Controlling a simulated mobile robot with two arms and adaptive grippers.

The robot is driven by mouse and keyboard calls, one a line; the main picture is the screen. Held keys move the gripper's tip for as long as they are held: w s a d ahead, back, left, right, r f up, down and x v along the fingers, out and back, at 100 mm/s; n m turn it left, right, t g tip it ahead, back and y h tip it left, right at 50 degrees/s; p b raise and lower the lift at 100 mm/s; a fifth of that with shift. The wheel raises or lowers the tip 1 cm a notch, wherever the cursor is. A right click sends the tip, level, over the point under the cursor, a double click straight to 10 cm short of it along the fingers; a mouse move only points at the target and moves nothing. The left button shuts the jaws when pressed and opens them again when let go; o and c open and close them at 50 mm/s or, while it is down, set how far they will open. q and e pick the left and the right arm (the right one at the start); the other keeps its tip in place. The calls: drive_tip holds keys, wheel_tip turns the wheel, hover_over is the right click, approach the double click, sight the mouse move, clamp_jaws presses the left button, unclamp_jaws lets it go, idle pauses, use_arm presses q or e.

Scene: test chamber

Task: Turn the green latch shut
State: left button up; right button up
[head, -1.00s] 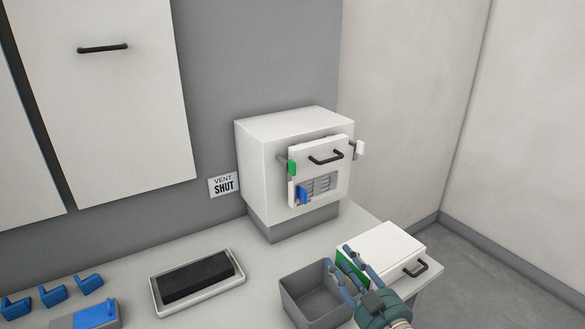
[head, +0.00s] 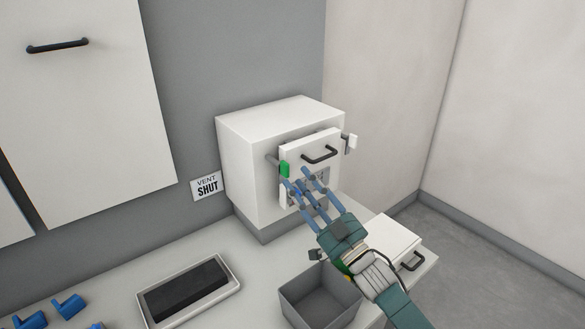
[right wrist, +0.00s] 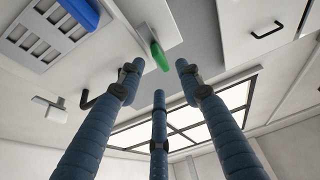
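The green latch (head: 284,168) sits upright at the left edge of the white door panel (head: 297,146) on the white box. It also shows near the top middle of the right wrist view (right wrist: 160,56). My right gripper (head: 305,182) is open and empty, with its three fingers spread. In the head view its fingertips overlap the door's lower half, just right of and below the latch; the right wrist view shows the latch beyond the fingertips, with no clear contact. My left gripper is not in view.
The door bears a black handle (head: 319,154) and a vent with a blue slider (right wrist: 80,12). A white latch (head: 351,141) is on the right side. A grey open bin (head: 318,300), a white drawer unit (head: 392,236) and a tray (head: 188,288) are below. A sign (head: 206,186) reads "VENT SHUT".

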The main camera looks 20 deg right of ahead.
sight(284, 174)
drive_tip(key=x, duration=0.3)
drive_tip(key=shift+w+a+p, duration=0.1)
drive_tip(key=shift+w+p, duration=0.3)
drive_tip(key=c, duration=0.7)
clamp_jaws()
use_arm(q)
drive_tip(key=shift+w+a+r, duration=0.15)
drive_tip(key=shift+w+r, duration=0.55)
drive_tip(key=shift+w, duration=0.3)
